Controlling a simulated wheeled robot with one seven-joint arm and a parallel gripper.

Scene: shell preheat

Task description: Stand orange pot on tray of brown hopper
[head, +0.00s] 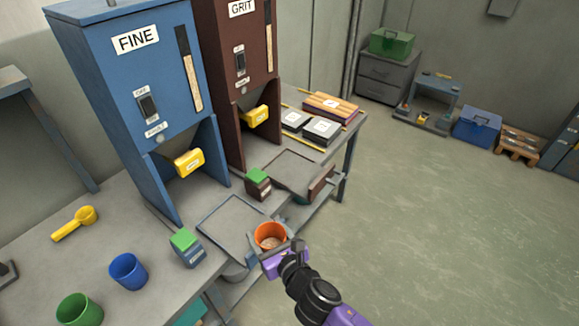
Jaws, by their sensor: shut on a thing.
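The brown hopper (236,55), labelled GRIT, stands behind and right of the blue one. Its grey tray (292,168) lies farther back, beyond my gripper, and looks empty. The pot's lower part is hidden by my gripper.
The blue hopper (135,75), labelled FINE, stands at left. Green-topped blocks stand beside the trays, one blue (187,248) and one brown (258,184). Blue (128,272) and green (78,310) pots and a yellow scoop (75,223) are on the bench's left.

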